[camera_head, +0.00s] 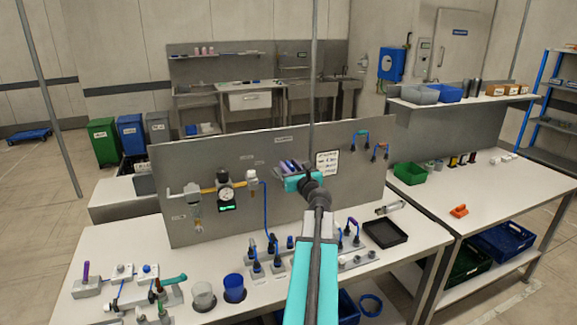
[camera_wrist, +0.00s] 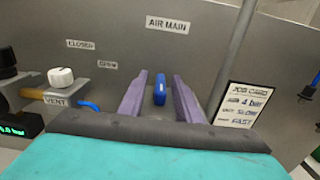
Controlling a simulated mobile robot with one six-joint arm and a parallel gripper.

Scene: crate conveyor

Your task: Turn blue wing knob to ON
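The blue wing knob (camera_wrist: 160,90) is on the grey panel, below the AIR MAIN label (camera_wrist: 168,24) in the wrist view. Its long side looks about upright. My gripper (camera_wrist: 160,76) is open, with one purple finger on each side of the knob. Gaps show between the knob and both fingers, so it is not gripped. No ON mark is readable near it.
The panel (camera_head: 225,160) carries a white VENT knob (camera_wrist: 61,77) and a gauge (camera_head: 226,194) left of my gripper. A job card (camera_head: 326,163) is close on the right. Blue-hosed fittings (camera_head: 270,255) and a black tray (camera_head: 385,233) stand on the bench below.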

